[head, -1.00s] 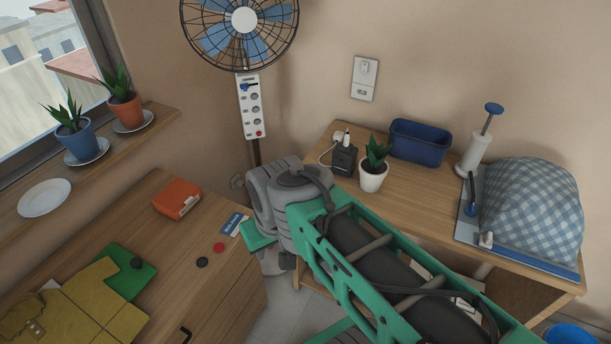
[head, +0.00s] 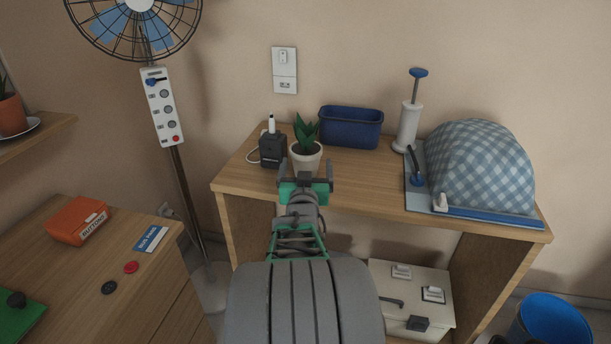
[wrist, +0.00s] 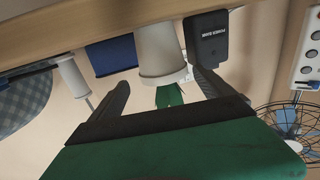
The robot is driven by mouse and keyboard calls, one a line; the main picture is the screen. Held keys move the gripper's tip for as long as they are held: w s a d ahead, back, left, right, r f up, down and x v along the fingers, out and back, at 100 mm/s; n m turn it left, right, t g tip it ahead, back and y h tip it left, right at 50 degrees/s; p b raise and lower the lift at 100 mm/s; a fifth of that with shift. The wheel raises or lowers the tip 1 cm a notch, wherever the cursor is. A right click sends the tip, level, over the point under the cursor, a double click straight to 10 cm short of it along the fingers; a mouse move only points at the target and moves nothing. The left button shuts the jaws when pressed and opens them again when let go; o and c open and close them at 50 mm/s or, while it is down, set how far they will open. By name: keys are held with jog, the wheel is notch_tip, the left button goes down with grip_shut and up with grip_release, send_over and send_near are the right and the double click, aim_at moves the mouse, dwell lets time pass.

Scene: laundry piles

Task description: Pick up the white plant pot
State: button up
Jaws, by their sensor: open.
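My gripper (head: 305,187) is at the table's front edge, just in front of the pot. In the wrist view my gripper (wrist: 164,90) is open, with its two fingers spread and the pot ahead, roughly in line with the gap. Nothing is held between the fingers.
A black power bank (head: 273,148) stands close left of the pot, and a blue bin (head: 350,128) behind right. A white pump bottle (head: 408,128) and a checked cloth mound (head: 482,165) are farther right. The table's front edge (head: 385,207) lies beneath my gripper.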

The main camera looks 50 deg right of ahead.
aim_at(306, 148)
jog(key=x, duration=0.7)
jog(key=shift+w+r, duration=0.1)
jog(key=shift+w, duration=0.2)
jog(key=c, duration=1.5)
jog(key=shift+r, duration=0.1)
jog(key=shift+c, duration=0.3)
